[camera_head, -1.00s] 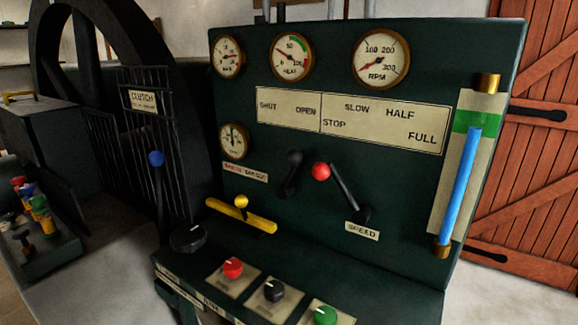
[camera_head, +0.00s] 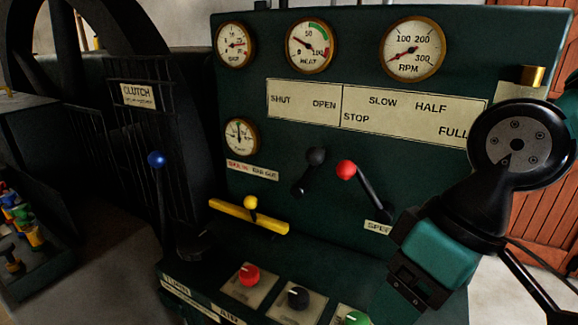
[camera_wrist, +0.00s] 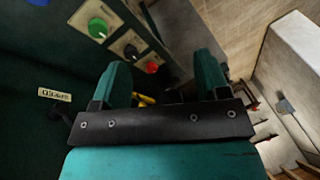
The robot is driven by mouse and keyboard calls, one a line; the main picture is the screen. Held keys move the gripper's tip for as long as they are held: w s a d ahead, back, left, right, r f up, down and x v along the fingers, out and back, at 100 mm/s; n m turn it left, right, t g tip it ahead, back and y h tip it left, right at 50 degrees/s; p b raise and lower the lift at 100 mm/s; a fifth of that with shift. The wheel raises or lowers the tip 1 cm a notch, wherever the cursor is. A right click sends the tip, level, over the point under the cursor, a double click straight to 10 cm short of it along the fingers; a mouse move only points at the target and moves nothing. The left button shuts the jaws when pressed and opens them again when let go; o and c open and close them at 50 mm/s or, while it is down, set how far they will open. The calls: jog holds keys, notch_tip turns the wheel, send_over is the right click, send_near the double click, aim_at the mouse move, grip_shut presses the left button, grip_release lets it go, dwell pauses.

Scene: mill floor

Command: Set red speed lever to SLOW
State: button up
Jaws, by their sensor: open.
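The red speed lever (camera_head: 346,170) is a black arm with a red ball on the dark green panel. It leans to the upper left from its pivot, to the STOP side of the scale. The scale plate (camera_head: 408,119) above it reads STOP, SLOW, HALF, FULL from left to right. My gripper (camera_head: 400,285) is in front of the panel, below and right of the lever and apart from its ball. In the wrist view my gripper (camera_wrist: 160,75) has its two teal fingers spread with nothing held between them. The red ball cannot be made out in the wrist view.
A black-knobbed lever (camera_head: 315,156) stands just left of the red one. A yellow lever (camera_head: 250,204) and a blue-knobbed clutch lever (camera_head: 157,160) are farther left. Red (camera_head: 249,275), black (camera_head: 298,297) and green (camera_head: 355,319) knobs sit on the sloped desk. My arm covers the panel's right side.

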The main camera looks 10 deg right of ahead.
jog(key=w+m+t+h+p, duration=0.1)
jog(key=w+m+h+p, duration=0.4)
jog(key=w, duration=0.4)
jog(key=m+t+h+p, duration=0.8)
jog(key=m+t, duration=0.1)
jog(key=m, duration=0.3)
send_near(343, 169)
jog(key=shift+m, duration=0.3)
jog(key=p+x, duration=0.5)
jog(key=x, duration=0.5)
jog(key=shift+w+d+f+p, duration=0.15)
jog(key=shift+w+d+p, duration=0.05)
jog(key=shift+w+p, duration=0.1)
jog(key=shift+w+d+f, duration=0.3)
jog(key=shift+w+f, duration=0.05)
